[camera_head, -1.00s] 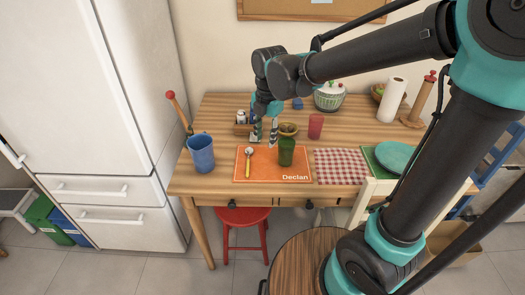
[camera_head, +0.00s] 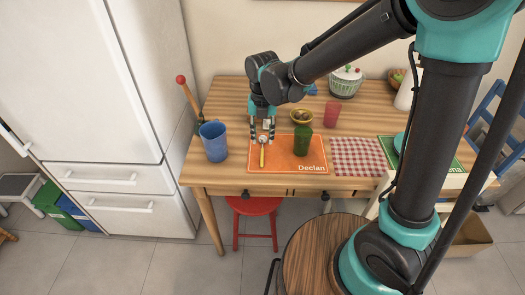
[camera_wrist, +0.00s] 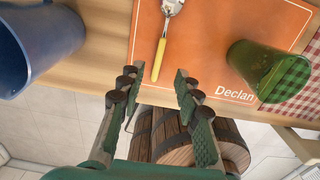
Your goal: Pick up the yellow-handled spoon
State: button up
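The yellow-handled spoon (camera_head: 262,153) lies on the orange placemat (camera_head: 310,153) marked "Declan". In the wrist view the spoon (camera_wrist: 161,50) shows its yellow handle pointing toward me, with its metal bowl at the top edge. My gripper (camera_head: 263,134) is above the placemat by the spoon's bowl end in the head view. In the wrist view my gripper (camera_wrist: 157,78) has its two fingers spread wide with nothing between them. The handle's near end shows beyond and between the fingertips, apart from them.
A blue cup (camera_head: 213,141) stands left of the placemat and a green cup (camera_head: 303,141) stands on its right part. A small bowl (camera_head: 301,117), a red cup (camera_head: 331,115) and a checked cloth (camera_head: 358,157) are nearby. A red stool (camera_head: 254,206) stands below the table.

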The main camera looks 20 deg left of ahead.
aim_at(262, 154)
jog(key=shift+a+f, duration=0.1)
jog(key=shift+f, duration=3.55)
jog(key=shift+c, duration=0.4)
grip_shut()
